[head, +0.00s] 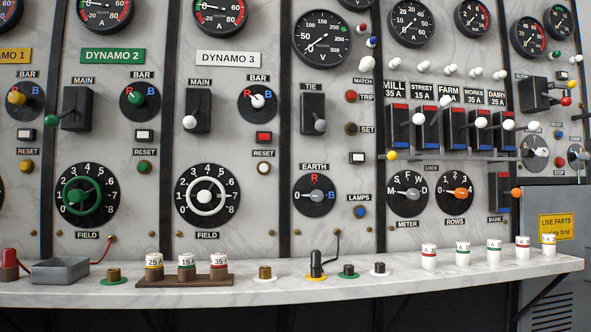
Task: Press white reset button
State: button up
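The white reset button (264,168) is a small round white cap in a brass ring. It sits on the marble panel just below a RESET label (263,154), in the DYNAMO 3 section (229,59). A red rectangular lamp (263,136) is above it. A green reset button (145,167) is in the DYNAMO 2 section, and a yellow reset button (27,167) is at the far left. My gripper is not in view.
A white field handwheel (205,196) is left of and below the white button. The MAIN lever switch (198,111) juts out up to the left. A marble shelf (350,286) with fuses and terminals runs below. A grey cabinet (556,230) stands at the right.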

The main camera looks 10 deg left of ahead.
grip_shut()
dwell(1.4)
